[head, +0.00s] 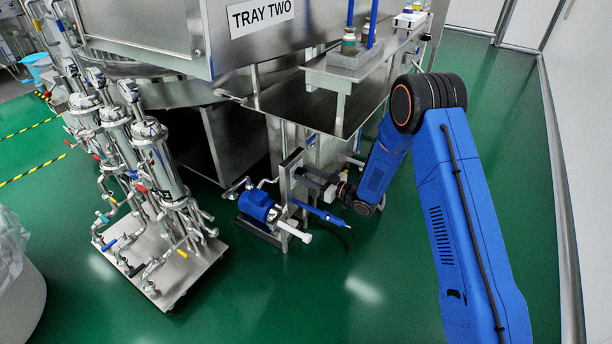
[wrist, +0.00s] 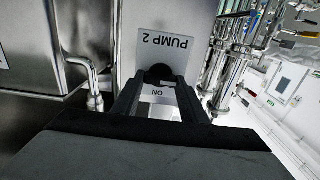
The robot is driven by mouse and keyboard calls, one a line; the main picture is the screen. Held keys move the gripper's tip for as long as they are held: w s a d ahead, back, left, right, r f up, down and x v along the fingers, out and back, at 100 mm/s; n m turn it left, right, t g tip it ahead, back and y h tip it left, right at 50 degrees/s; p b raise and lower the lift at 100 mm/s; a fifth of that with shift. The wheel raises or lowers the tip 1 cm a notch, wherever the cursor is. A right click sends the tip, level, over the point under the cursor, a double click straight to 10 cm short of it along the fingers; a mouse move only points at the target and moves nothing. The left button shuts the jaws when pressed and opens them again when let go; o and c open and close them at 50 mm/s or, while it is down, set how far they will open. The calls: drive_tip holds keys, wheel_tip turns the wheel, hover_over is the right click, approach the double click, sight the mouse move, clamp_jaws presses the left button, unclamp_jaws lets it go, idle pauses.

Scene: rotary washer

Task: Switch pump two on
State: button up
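The pump two switch is a dark round knob (wrist: 158,73) on a pale panel (wrist: 200,38) marked "PUMP 2", which reads upside down in the wrist view. An "ON" label (wrist: 157,92) shows between my fingers, also upside down. My gripper (wrist: 160,80) has its two dark fingers apart, one on each side of the knob. I cannot tell whether they touch it. In the head view my gripper (head: 302,176) is at the upright metal panel (head: 286,180), by the blue pump motor (head: 258,205). The knob is hidden there.
The large steel machine with the "TRAY TWO" sign (head: 260,14) stands behind the panel. A steel shelf (head: 338,76) hangs above my gripper. A cart with steel filter columns (head: 155,165) stands at left. Green floor (head: 330,290) is clear in front.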

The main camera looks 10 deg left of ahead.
drive_tip(key=shift+m, duration=0.4)
drive_tip(key=m, duration=0.3)
drive_tip(key=shift+m, duration=0.4)
drive_tip(key=m, duration=1.3)
drive_tip(key=shift+w+d+f, duration=0.1)
drive_tip(key=shift+w+f, duration=0.1)
drive_tip(key=shift+m, duration=0.3)
drive_tip(key=o, duration=1)
drive_tip(key=shift+o, duration=0.2)
drive_tip(key=v, duration=1.7)
drive_tip(key=shift+d, duration=0.2)
